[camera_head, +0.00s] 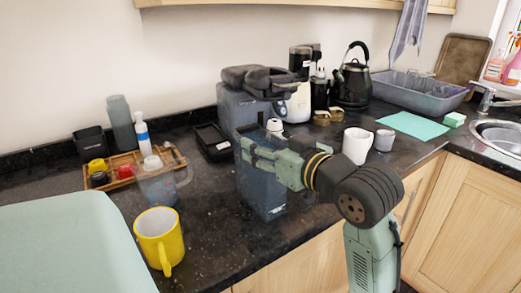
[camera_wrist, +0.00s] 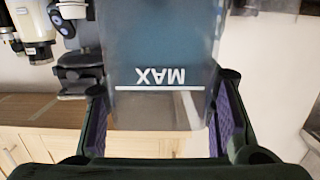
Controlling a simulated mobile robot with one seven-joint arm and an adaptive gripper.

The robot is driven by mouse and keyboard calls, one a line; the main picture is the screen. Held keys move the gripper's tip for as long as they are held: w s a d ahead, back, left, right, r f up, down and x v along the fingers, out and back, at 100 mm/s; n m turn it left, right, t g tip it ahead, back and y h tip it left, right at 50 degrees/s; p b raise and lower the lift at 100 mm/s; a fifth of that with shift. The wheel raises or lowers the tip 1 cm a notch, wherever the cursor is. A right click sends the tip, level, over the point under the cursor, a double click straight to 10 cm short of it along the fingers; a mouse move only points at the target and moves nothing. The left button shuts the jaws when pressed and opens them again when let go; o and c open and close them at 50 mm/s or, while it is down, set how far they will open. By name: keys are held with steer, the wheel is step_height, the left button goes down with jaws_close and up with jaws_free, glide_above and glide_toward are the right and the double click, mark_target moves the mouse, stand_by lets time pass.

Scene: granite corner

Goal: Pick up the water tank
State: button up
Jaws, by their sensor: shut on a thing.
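The water tank (camera_head: 262,198) is a tall, dark, see-through container in front of the coffee machine (camera_head: 238,108), near the counter's front edge. In the wrist view the tank (camera_wrist: 160,50) fills the middle, with a white MAX mark and line that appear upside down. My gripper (camera_wrist: 163,122) is shut on it, with one purple-padded finger on each side. In the head view my gripper (camera_head: 258,155) reaches in from the right across the tank's upper part and hides some of it. I cannot tell whether its base touches the counter.
A yellow mug (camera_head: 159,239), a clear jug (camera_head: 158,187) and a wooden tray (camera_head: 126,176) with small items stand to the left. A white mug (camera_head: 356,146) and a grey cup (camera_head: 384,140) stand to the right. A kettle (camera_head: 353,82) is behind.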

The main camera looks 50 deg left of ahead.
jaws_close()
steer(key=shift+r, duration=0.2)
